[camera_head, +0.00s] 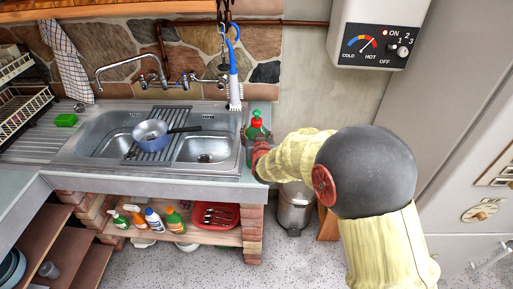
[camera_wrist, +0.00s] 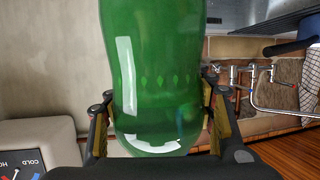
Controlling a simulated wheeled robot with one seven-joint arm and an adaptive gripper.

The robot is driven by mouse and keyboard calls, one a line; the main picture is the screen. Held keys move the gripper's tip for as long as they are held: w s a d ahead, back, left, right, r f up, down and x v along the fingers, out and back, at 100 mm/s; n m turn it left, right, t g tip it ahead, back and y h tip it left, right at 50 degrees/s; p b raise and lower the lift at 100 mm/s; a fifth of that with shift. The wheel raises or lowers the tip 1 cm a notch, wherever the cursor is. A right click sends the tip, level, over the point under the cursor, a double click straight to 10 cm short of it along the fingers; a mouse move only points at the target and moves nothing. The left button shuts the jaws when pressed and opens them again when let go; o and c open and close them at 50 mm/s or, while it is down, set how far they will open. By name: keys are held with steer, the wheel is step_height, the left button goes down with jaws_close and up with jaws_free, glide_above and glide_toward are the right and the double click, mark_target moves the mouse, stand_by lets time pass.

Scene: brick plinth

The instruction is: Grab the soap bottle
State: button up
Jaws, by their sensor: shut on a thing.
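My gripper (camera_head: 257,152) is at the bottle, with my arm coming in from the right. In the wrist view the green bottle (camera_wrist: 158,75) fills the middle, between the two fingers of my gripper (camera_wrist: 160,125). The fingers are shut on it, one on each side. The lower part of the bottle is partly hidden by my gripper in the head view.
The sink (camera_head: 205,150) holds a rack with a pan (camera_head: 152,134). A blue-handled brush (camera_head: 234,85) hangs behind the bottle. A water heater (camera_head: 380,35) is on the wall. Several bottles and a red tray (camera_head: 215,216) are on the shelf below. A bin (camera_head: 295,210) stands on the floor.

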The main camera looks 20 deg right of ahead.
steer(key=c, duration=0.6)
steer(key=shift+c, duration=0.9)
steer(key=shift+w+r, duration=0.1)
steer(key=shift+r, duration=0.15)
